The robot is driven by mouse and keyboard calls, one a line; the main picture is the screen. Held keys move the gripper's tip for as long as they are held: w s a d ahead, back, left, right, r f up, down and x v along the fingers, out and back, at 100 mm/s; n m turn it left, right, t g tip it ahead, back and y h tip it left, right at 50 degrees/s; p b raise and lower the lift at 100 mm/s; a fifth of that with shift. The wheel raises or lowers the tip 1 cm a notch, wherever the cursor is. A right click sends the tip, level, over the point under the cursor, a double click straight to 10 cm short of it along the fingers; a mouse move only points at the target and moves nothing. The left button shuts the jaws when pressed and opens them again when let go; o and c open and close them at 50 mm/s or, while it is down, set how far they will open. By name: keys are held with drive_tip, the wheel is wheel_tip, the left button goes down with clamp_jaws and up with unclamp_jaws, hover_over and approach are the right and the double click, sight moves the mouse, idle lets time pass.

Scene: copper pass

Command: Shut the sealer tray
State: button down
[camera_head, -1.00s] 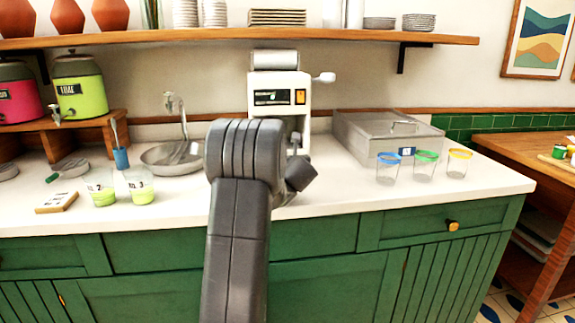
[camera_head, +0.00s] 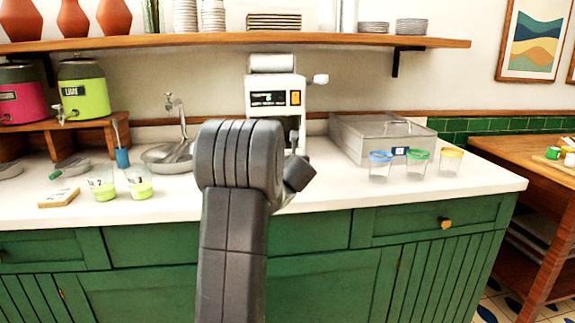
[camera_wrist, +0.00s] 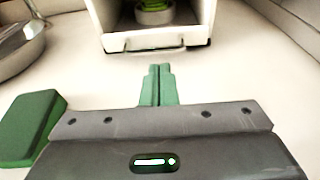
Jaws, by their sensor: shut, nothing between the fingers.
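The white sealer (camera_head: 272,95) stands on the counter behind my arm, with a roll on top and a lever at its right. Its lower part is mostly hidden by my arm in the head view. In the wrist view, the sealer's open bay (camera_wrist: 154,30) is ahead, with a round tray holder and something green inside it. The bay's front edge (camera_wrist: 155,43) lies just beyond my fingertips. My gripper (camera_wrist: 158,68) is shut and empty, its green fingers together, low over the counter and apart from the sealer. In the head view my arm hides the gripper.
A metal sink bowl (camera_head: 168,158) is left of the sealer. A steel lidded box (camera_head: 385,137) stands at the right, with blue-, green- and yellow-rimmed cups (camera_head: 418,164) before it. Two cups with green contents (camera_head: 138,185) stand at the left. The counter (camera_head: 330,190) is clear between.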

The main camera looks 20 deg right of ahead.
drive_tip(key=shift+s+a, duration=0.3)
drive_tip(key=shift+s, duration=0.05)
drive_tip(key=v, duration=0.7)
drive_tip(key=shift+s, duration=0.2)
drive_tip(key=shift+w+d, duration=0.1)
